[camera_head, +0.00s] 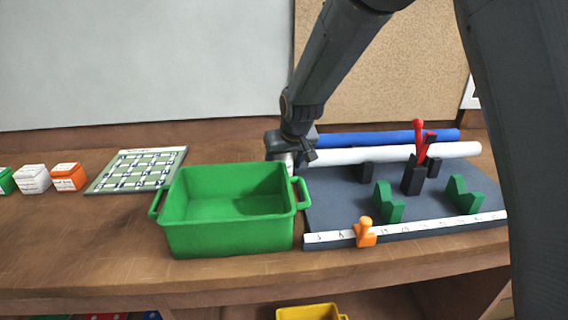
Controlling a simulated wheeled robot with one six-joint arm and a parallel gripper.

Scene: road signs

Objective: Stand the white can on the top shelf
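My gripper (292,150) is low over the wooden top, behind the right rear corner of the green bin. A small white patch (290,159) shows just under it, partly hidden by the bin. It may be the white can, but I cannot tell, nor whether the fingers are closed on it. No other can is plain to see. The wooden top surface (60,245) carries the bin and the boards. A lower level shows beneath its front edge.
A green bin (226,240) stands empty beside a grey board (335,205) with white (400,154) and blue (390,138) rolls and pegs. Small boxes (33,179) and a grid board (138,169) lie left. A yellow bin (310,312) sits below. The front left is clear.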

